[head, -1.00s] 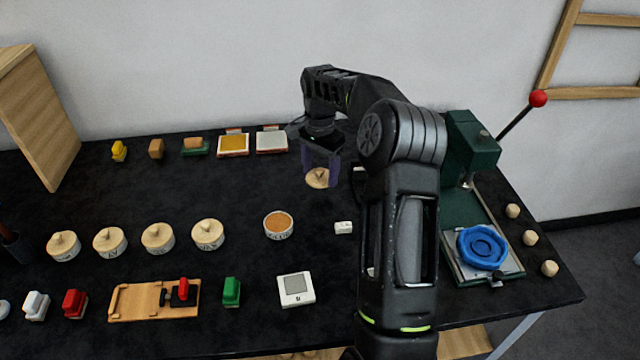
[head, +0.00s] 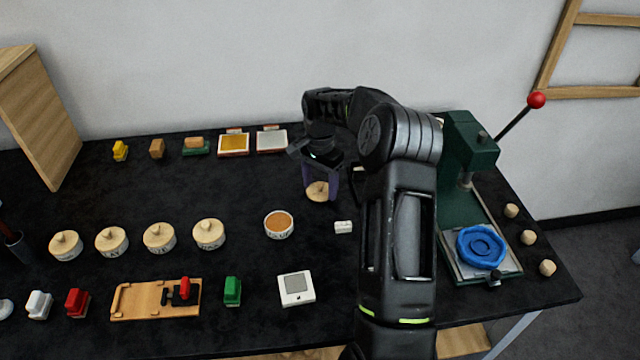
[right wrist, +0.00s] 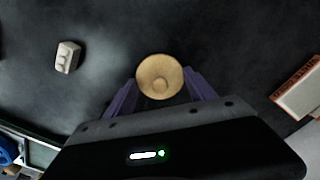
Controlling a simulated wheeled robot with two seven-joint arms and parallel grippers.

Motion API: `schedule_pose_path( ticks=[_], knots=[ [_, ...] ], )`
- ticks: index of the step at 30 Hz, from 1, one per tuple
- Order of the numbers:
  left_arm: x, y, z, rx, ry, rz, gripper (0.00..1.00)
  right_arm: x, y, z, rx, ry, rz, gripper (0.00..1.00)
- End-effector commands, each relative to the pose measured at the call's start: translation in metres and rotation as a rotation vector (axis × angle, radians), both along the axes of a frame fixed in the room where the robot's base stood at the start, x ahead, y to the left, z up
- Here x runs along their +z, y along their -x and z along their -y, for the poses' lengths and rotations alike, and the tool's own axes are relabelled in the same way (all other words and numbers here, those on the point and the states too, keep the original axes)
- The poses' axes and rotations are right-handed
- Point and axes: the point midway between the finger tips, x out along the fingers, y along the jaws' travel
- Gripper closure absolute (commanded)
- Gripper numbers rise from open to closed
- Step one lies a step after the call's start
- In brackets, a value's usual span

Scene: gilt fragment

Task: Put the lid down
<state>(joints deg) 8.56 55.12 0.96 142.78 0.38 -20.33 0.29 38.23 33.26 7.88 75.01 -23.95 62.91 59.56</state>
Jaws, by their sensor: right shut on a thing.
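The lid (head: 317,191) is a round, pale wooden disc with a small knob. It also shows in the right wrist view (right wrist: 158,68). My right gripper (head: 320,184) has its two purple fingers on either side of the lid and is shut on it. I cannot tell whether the lid touches the black table or hangs just above it. An open round pot (head: 279,225) with orange-brown contents stands in front and to the left of the lid, apart from it. My left gripper is not in view.
Several lidded pots (head: 159,238) stand in a row at left. A small white block (head: 344,227) lies near the held lid. Stamp pads (head: 272,141) lie at the back. A green press (head: 470,150) with a blue ring (head: 481,247) stands at right. Table left of the lid is clear.

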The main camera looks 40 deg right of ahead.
Motion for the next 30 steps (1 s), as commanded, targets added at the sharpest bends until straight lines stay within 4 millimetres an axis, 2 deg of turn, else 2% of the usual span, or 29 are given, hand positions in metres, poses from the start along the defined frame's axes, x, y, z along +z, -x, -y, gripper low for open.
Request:
schedule_pose_path(
  ticks=[1, 2, 9, 17, 22, 26, 30],
  knots=[
    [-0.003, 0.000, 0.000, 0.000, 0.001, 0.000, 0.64, -0.003, 0.000, 0.000, 0.000, 0.000, 0.000, 0.75],
    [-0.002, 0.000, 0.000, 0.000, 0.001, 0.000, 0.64, -0.002, 0.000, 0.000, 0.000, 0.000, 0.000, 0.35],
    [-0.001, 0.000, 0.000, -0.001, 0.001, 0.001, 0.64, -0.002, 0.000, 0.000, 0.000, 0.000, 0.000, 0.15],
    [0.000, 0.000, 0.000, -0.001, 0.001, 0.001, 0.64, -0.001, 0.000, 0.000, 0.000, 0.000, 0.000, 0.15],
    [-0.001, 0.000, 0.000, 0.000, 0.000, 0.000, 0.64, 0.007, -0.001, 0.000, 0.000, 0.001, 0.000, 0.15],
    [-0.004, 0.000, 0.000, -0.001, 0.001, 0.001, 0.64, 0.025, -0.001, 0.000, 0.002, 0.003, 0.003, 0.15],
    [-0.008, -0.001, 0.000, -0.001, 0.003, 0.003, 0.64, 0.053, -0.002, 0.000, 0.001, 0.003, 0.005, 0.15]
  ],
)
